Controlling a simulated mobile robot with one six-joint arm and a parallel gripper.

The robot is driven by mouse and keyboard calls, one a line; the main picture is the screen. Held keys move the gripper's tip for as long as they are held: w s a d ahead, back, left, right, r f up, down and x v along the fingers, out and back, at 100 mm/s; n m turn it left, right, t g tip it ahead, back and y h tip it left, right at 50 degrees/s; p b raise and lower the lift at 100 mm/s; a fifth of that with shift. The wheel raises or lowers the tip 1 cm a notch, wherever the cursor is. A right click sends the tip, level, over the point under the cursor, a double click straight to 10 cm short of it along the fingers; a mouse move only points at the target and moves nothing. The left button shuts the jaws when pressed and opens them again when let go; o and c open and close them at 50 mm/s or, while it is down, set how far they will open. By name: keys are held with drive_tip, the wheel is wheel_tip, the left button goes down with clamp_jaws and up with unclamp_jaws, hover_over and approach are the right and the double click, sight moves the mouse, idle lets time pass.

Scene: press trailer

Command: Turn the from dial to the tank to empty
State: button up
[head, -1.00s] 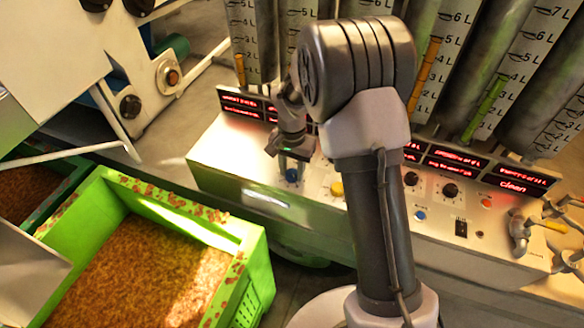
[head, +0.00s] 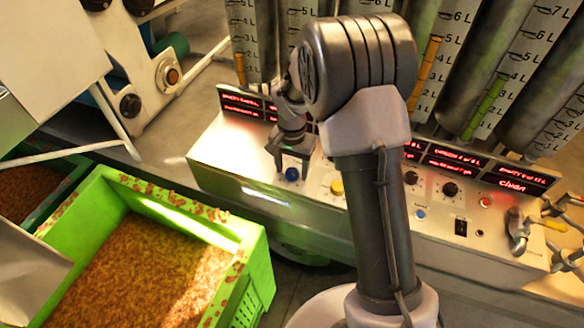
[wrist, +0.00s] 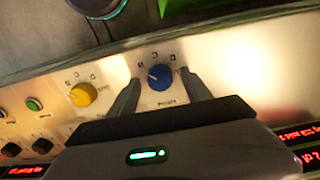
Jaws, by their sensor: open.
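A blue dial (head: 292,174) sits on the left part of the panel's front face, and also shows in the wrist view (wrist: 160,77). My gripper (head: 293,166) is open over it. In the wrist view the two fingers of my gripper (wrist: 160,82) stand on either side of the dial, with visible gaps. A yellow dial (wrist: 83,95) is beside it, also visible in the head view (head: 337,187). Position marks surround both dials. The printed labels are too small to read surely, so I cannot tell which dial is named from.
The control panel (head: 235,165) carries red displays (head: 455,162), black knobs (head: 450,189) and small buttons. Graduated tubes stand behind it. A green crate (head: 255,265) of brown grains is in front at left. Metal taps (head: 520,228) are at right. My arm hides the panel's middle.

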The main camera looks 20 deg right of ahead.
sight(292, 172)
wheel_tip(292, 172, up, 17)
drive_tip(key=p, duration=0.5)
drive_tip(key=s+a+r+n+t+y+b, duration=0.1)
drive_tip(key=s+a+r+t+b, duration=0.2)
drive_tip(key=s+r, duration=0.65)
drive_tip(key=s+a+f+n+t+y+b, duration=0.1)
drive_tip(key=s+f+t+b, duration=0.1)
drive_tip(key=s, duration=1.4)
drive_tip(key=shift+f+n+t+b, duration=0.4)
drive_tip(key=shift+f+b, duration=0.25)
